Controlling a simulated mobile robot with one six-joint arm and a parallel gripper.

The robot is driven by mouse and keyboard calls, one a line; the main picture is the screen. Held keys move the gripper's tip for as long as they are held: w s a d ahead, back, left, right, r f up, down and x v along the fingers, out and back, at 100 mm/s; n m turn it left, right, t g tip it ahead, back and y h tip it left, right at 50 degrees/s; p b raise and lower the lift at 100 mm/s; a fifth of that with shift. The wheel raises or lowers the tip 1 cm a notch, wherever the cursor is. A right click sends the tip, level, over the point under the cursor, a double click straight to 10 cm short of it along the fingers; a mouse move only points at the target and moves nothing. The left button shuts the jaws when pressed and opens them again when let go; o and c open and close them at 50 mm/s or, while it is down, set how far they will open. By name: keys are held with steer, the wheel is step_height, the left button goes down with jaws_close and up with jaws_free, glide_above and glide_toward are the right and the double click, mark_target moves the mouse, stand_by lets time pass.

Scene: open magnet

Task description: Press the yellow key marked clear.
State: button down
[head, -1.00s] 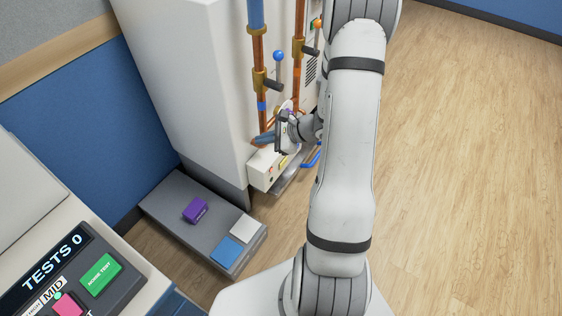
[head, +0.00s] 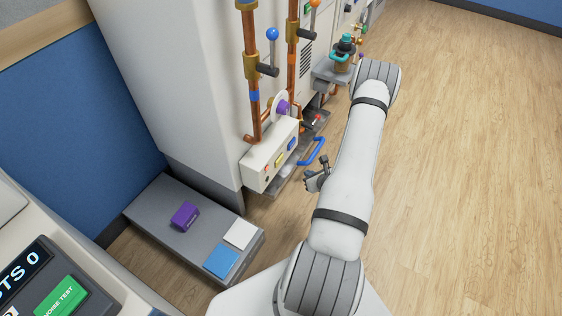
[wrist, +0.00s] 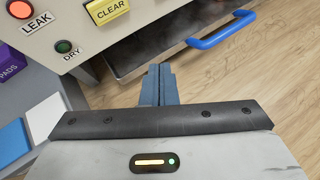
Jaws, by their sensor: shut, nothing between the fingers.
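The yellow key marked CLEAR (wrist: 107,10) is on the front of a cream box, at the top of the wrist view. It also shows small in the head view (head: 279,160), beside a blue key (head: 292,144). My gripper (wrist: 159,72) is shut and empty, its fingertips together below and to the right of the yellow key in the wrist picture, apart from it. In the head view my gripper (head: 324,160) is in front of the box, to its right, partly hidden by my arm.
The box has lamps labelled LEAK (wrist: 20,9) and DRY (wrist: 64,47). A tray with a blue handle (wrist: 222,32) sits below it. A grey platform (head: 150,205) holds a purple block (head: 184,216), a white pad (head: 240,234) and a blue pad (head: 221,261). Wood floor at right is clear.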

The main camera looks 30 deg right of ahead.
glide_toward(281, 161)
steer(key=shift+w+d+f, duration=0.2)
steer(key=shift+w+f, duration=0.45)
steer(key=shift+f, duration=0.1)
steer(key=shift+w+d+f, duration=0.2)
steer(key=shift+w+f, duration=0.45)
steer(key=shift+f, duration=0.05)
steer(key=shift+w+d+f, duration=0.2)
steer(key=shift+w+f, duration=0.45)
steer(key=shift+f, duration=0.1)
stand_by(0.5)
steer(key=shift+w+a+b, duration=0.2)
steer(key=shift+w+b, duration=0.15)
steer(key=shift+w+a, duration=0.25)
steer(key=shift+w, duration=0.1)
stand_by(0.6)
steer(key=shift+d, duration=0.1)
steer(key=shift+s+d, duration=0.4)
steer(key=shift+s, duration=0.3)
steer(key=shift+s, duration=0.1)
